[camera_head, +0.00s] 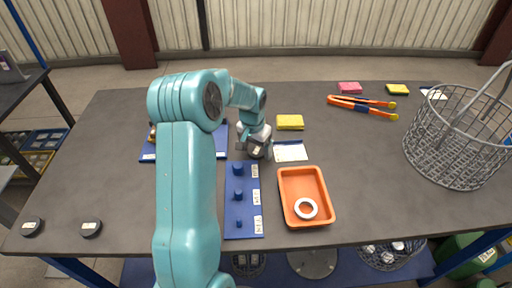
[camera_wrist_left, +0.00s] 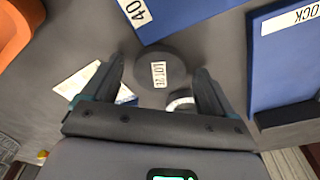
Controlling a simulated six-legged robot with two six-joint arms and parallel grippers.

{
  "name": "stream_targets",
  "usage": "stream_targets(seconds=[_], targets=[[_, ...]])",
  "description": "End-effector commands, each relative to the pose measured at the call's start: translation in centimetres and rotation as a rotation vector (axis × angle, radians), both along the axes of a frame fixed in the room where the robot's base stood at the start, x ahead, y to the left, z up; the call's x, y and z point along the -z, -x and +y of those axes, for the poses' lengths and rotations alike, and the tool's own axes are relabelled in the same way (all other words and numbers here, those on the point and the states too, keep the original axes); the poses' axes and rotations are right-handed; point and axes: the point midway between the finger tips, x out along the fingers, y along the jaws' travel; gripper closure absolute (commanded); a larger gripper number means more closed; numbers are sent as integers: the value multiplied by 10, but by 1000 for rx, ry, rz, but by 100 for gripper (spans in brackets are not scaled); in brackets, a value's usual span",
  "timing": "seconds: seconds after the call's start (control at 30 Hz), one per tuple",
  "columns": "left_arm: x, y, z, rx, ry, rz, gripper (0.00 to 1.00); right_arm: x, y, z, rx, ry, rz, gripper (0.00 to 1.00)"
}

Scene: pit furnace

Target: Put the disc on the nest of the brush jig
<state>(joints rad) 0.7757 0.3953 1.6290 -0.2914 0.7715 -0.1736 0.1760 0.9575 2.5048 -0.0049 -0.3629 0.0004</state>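A dark round disc (camera_wrist_left: 160,68) with a white lot label lies on the table between the spread fingers of my left gripper (camera_wrist_left: 158,85). The fingers are open and do not visibly press on it. In the head view my left gripper (camera_head: 256,142) is low over the table, behind the blue peg board, and the disc under it is mostly hidden. A blue board (camera_head: 221,143) on the left is partly covered by my arm; its nest cannot be made out. It shows at the right in the wrist view (camera_wrist_left: 285,65). My right gripper is not in view.
A blue board with several pegs (camera_head: 231,220) stands beside an orange tray (camera_head: 325,200) holding a white ring (camera_head: 306,208). Two more dark discs (camera_head: 32,227) (camera_head: 91,228) lie at front left. Behind are a yellow sponge (camera_head: 290,122), orange tongs (camera_head: 360,105) and a wire basket (camera_head: 460,145).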

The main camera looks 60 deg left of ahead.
Motion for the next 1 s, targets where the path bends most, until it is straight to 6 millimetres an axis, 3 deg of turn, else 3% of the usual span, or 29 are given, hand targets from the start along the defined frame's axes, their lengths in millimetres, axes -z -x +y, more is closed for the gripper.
stream_targets(seconds=[0.17,0.5,0.77,0.87,1.0], targets=[[-13,0,0,0,-3,-3,13,-2,0,0,0,0,0,57],[-89,9,-4,0,-3,-4,13,-2,0,0,0,0,0,57],[-121,13,-6,-9,0,-2,8,-3,0,0,0,0,0,57],[-123,14,-7,-110,15,-2,8,-3,0,0,0,0,0,57],[-130,14,-2,-472,51,-7,8,-5,0,0,0,0,0,57]])
